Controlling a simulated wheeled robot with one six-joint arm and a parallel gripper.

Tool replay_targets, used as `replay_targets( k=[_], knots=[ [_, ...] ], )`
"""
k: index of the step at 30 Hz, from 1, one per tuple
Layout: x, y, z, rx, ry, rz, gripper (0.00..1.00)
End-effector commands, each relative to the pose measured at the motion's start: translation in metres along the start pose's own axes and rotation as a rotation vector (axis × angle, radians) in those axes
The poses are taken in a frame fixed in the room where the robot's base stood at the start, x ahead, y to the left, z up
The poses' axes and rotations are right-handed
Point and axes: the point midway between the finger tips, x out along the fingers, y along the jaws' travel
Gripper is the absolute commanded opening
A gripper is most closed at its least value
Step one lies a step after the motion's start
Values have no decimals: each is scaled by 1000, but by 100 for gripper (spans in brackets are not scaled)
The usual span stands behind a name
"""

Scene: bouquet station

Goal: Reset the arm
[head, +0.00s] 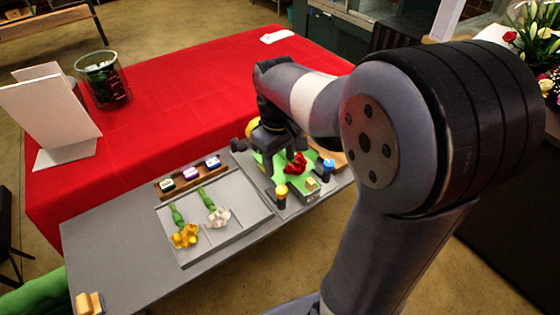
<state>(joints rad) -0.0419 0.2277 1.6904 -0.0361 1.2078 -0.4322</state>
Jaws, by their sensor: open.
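My gripper (280,165) hangs at the end of my arm over the right part of the grey table (110,245). It is above a green board, close to a red flower (296,164). The arm hides part of the gripper, and I cannot tell whether a finger touches the flower. A yellow flower (185,236) and a white flower (217,216), each with a green stem, lie in the grey tray (240,228) to the left.
A wooden rack (189,177) with small labelled blocks stands behind the tray. Posts with a yellow top (281,190) and a blue top (328,166) stand near the gripper. The red-covered table (190,90) holds a glass vase (103,80) and white cards (48,110).

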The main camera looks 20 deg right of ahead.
Motion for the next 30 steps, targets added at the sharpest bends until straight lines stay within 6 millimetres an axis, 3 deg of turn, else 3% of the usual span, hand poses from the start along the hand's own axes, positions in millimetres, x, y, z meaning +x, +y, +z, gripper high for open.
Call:
replay_targets(
  k=[8, 24, 30],
  knots=[
    [6, 0, 0, 0, 0, 0, 50],
    [95, 0, 1, 1, -4, -2, 50],
    [109, 0, 0, 9, 0, 0, 50]
  ],
)
